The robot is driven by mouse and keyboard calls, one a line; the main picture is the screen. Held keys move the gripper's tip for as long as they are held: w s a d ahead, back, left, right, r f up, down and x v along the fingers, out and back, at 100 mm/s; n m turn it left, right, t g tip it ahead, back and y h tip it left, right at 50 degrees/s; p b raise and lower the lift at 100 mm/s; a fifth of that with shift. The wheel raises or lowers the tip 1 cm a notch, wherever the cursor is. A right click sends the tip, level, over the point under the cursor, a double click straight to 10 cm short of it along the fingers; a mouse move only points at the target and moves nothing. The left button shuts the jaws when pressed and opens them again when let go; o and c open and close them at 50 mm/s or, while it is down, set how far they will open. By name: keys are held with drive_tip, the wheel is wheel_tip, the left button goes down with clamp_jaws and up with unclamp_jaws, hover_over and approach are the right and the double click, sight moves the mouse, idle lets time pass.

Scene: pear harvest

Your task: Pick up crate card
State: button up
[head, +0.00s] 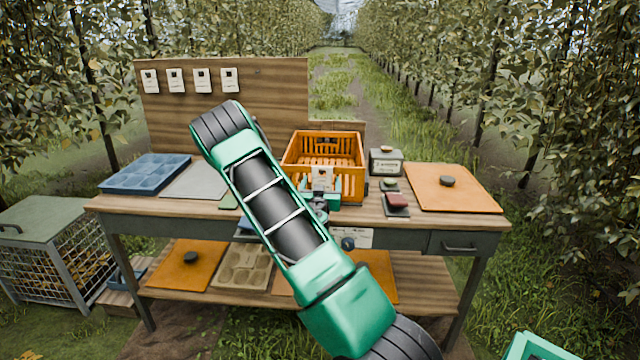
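A small white card (322,178) with a dark mark stands upright against the front of the orange crate (350,183) on the table. Several similar white cards (201,80) hang in a row on the wooden backboard. My gripper (322,197) is small in the head view, right below the white card at the crate's front. My own green arm crosses the picture and hides part of the wrist. I cannot tell whether the fingers touch or hold the card, or whether they are open.
A blue tray (147,174) and a grey board (194,181) lie on the left of the tabletop. A scale (386,163), a red block on a dark pad (397,201) and an orange board (452,189) are to the right. A shelf with boards is below; a wire bin (50,250) stands left.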

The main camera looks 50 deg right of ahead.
drive_tip(key=c, duration=1.1)
drive_tip(key=shift+o, duration=0.2)
drive_tip(key=shift+r, duration=0.1)
